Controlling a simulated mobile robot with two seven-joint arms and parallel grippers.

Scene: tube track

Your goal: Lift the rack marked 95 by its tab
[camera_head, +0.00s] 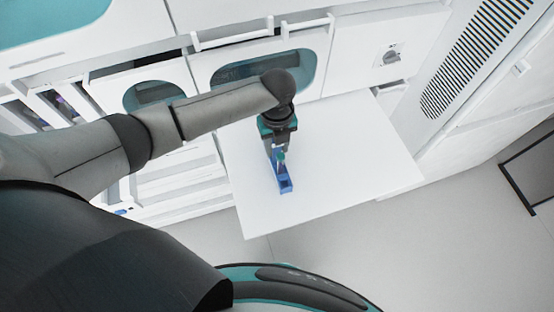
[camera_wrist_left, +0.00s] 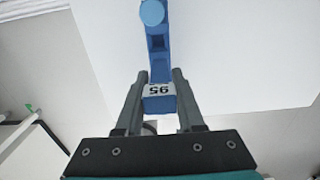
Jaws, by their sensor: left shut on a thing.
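The rack marked 95 is a narrow blue holder (camera_head: 284,184) over the white shelf in the head view. In the left wrist view the rack (camera_wrist_left: 158,48) runs away from the gripper, with a round light-blue piece at its far end. Its white label (camera_wrist_left: 159,89) reads 95 upside down. My left gripper (camera_wrist_left: 159,82) is shut on the near end of the rack, with one finger on each side of the label. In the head view my left gripper (camera_head: 277,143) points down over the rack. I cannot tell whether the rack touches the shelf. My right gripper is not in view.
The white shelf (camera_head: 370,160) is bare around the rack. Behind it stands a white machine with a teal-framed window (camera_head: 310,62) and a knob (camera_head: 390,56). A vented panel (camera_head: 480,55) stands at the right. Drawers and slots lie at the left.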

